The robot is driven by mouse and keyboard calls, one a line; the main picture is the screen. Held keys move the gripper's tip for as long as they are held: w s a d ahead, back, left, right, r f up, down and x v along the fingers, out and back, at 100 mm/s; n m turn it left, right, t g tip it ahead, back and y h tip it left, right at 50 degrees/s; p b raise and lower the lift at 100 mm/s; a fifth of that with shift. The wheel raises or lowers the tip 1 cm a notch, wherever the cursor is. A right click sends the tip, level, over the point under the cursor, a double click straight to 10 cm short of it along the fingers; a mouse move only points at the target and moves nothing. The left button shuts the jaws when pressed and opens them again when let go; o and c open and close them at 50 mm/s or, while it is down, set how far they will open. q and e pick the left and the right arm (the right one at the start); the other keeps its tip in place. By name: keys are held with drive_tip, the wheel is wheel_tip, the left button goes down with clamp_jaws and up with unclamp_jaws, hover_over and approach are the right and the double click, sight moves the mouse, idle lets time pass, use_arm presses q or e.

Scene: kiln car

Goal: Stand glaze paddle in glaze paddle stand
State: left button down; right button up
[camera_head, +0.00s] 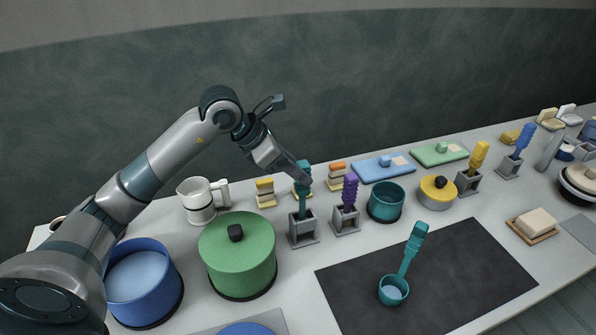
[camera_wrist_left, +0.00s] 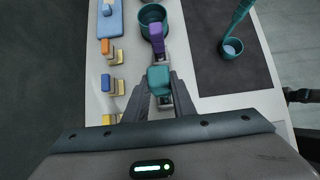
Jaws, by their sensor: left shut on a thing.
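The teal glaze paddle (camera_head: 304,200) is upright at a grey stand (camera_head: 303,232), which I take as the glaze paddle stand. Its lower end is at the stand's top opening; how deep it sits I cannot tell. My left gripper (camera_head: 301,179) is shut on the upper part of the paddle, above the stand. In the left wrist view the paddle's teal top (camera_wrist_left: 158,78) shows between the two fingers of my left gripper (camera_wrist_left: 158,88). The stand is mostly hidden beneath it there. My right gripper is not in view.
A purple-handled tool (camera_head: 349,190) in a similar stand is close on the right. A green lidded pot (camera_head: 238,256) and a white mug (camera_head: 200,200) stand left. A teal pot (camera_head: 386,200) stands right. A teal ladle (camera_head: 411,252) is on the dark mat (camera_head: 470,280).

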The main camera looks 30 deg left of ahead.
use_arm(q)
drive_tip(key=shift+a+f, duration=0.2)
drive_tip(key=shift+f, duration=0.1)
drive_tip(key=shift+s+f, duration=0.1)
drive_tip(key=shift+f, duration=0.05)
drive_tip(key=c, duration=1.4)
unclamp_jaws()
drive_tip(key=shift+a, duration=0.1)
drive_tip(key=shift+s, duration=0.1)
drive_tip(key=p+v, duration=0.1)
drive_tip(key=v, duration=0.6)
drive_tip(key=shift+d+r, duration=0.2)
drive_tip(key=shift+r, duration=0.5)
